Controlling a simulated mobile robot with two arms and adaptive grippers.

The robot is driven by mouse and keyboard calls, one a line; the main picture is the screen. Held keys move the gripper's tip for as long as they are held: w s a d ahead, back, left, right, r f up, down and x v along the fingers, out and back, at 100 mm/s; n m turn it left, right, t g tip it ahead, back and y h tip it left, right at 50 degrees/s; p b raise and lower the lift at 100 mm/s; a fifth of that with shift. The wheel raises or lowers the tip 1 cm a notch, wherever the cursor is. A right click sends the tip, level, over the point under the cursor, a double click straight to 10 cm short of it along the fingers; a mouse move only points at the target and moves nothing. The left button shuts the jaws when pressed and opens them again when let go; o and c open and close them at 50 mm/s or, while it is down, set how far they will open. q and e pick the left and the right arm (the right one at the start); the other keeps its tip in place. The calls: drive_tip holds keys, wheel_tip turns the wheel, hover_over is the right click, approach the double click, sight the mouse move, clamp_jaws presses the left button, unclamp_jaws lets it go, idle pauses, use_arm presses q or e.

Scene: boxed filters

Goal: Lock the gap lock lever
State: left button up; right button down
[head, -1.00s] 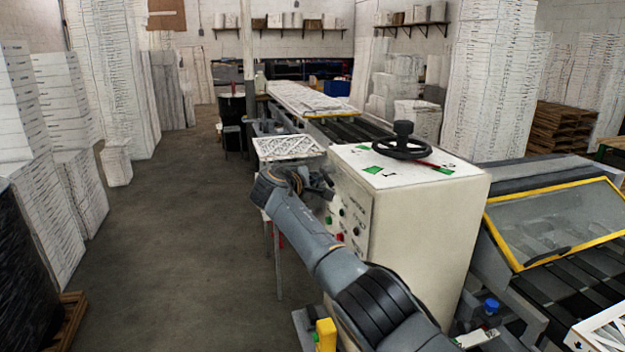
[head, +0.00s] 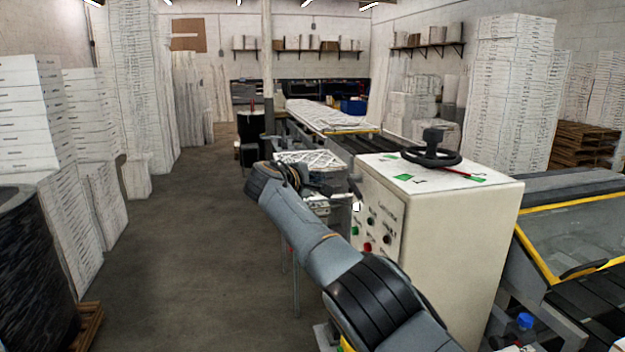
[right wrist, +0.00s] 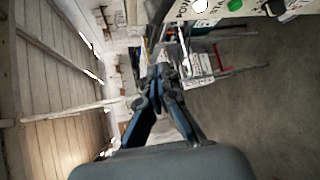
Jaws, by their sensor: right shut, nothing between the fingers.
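A thin red lever (head: 455,172) lies on the white top of the control cabinet (head: 468,235), at the foot of a black handwheel (head: 431,150). I cannot tell its lock position. My right gripper (head: 347,188) is just left of the cabinet's upper left edge, apart from the lever and handwheel. The right wrist view shows its fingers (right wrist: 160,78) closed together with nothing between them; the lever is not visible there. My left gripper is not in view.
The cabinet's front panel (head: 378,222) has several coloured buttons close to my right forearm. A conveyor (head: 325,115) runs behind it. A yellow-framed guard (head: 585,240) stands at the right. Tall box stacks line the left; the floor aisle (head: 200,240) is free.

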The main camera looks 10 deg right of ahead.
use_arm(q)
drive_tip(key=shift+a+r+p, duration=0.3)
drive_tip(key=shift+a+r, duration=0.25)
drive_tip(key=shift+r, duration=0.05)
use_arm(e)
drive_tip(key=shift+s+a+r, duration=0.1)
drive_tip(key=shift+a+r, duration=0.5)
drive_tip(key=shift+r, duration=0.1)
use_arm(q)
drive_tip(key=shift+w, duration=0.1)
use_arm(e)
drive_tip(key=shift+a, duration=0.1)
